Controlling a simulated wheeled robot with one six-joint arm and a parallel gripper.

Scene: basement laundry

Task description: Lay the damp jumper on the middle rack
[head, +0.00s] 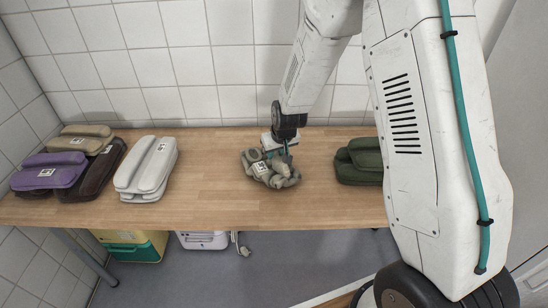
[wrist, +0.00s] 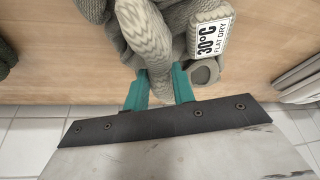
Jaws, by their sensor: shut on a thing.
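The grey knitted jumper (head: 259,172) lies bunched on the wooden counter (head: 220,185), right of the counter's middle. In the wrist view the jumper (wrist: 150,40) shows cable knit and a white tag (wrist: 210,37) reading "30°C FLAT DRY". My gripper (head: 279,153) reaches down onto the jumper from behind. In the wrist view its teal fingers (wrist: 158,88) are shut on a fold of the knit. The jumper still appears to touch the counter. No drying rack shows in either view.
A white folded garment (head: 147,169) lies left; purple (head: 47,175), dark brown (head: 92,178) and tan (head: 80,140) ones sit farther left. A dark green one (head: 358,163) lies right of the jumper. A green-yellow box (head: 135,247) and a white box (head: 203,240) stand below. Tiled wall behind.

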